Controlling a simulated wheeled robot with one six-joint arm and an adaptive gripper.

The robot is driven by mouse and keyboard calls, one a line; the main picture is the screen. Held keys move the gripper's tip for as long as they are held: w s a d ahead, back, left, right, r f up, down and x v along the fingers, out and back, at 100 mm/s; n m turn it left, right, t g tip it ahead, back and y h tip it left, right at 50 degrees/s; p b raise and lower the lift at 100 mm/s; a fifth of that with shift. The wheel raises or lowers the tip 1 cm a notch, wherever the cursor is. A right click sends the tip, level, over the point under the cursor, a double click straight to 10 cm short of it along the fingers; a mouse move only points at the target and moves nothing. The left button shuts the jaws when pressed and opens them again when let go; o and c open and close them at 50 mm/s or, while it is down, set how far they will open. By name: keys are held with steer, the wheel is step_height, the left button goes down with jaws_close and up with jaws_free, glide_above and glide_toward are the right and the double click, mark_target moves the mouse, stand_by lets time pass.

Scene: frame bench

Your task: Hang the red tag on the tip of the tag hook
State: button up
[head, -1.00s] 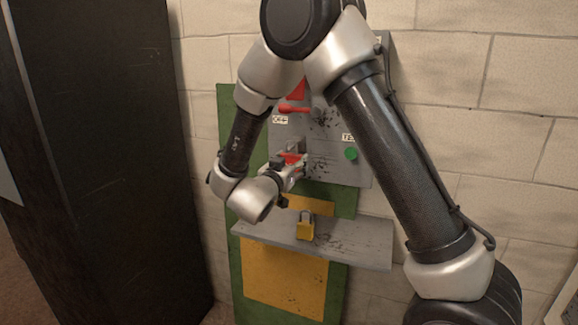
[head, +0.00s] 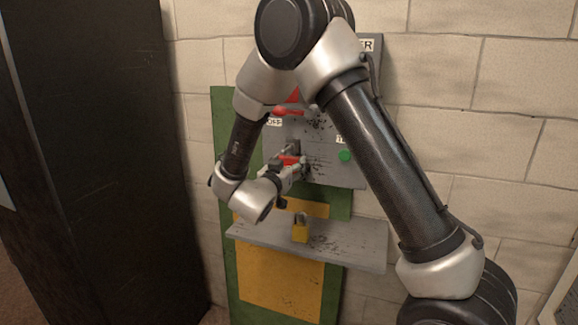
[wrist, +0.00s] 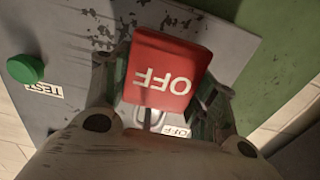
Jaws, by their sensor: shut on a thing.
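The red tag (wrist: 165,75) with white "OFF" lettering is held between the two fingers of my gripper (wrist: 162,95) in the wrist view, its lettering upside down. In the head view the tag (head: 289,161) is a small red patch in my gripper (head: 292,166), in front of the grey panel. My gripper is shut on the tag. I cannot clearly make out the tag hook; a grey piece (head: 292,146) just above the tag in the head view may be part of it. Whether the tag touches anything on the panel cannot be told.
The grey panel (head: 325,172) carries a red handle (head: 288,112), an "OFF" label (head: 274,122) and a green button (head: 345,155). Below, a yellow padlock (head: 300,232) stands on a grey shelf (head: 355,246). A dark cabinet (head: 100,160) stands at the left.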

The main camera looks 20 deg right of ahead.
steer(key=o, duration=1.1)
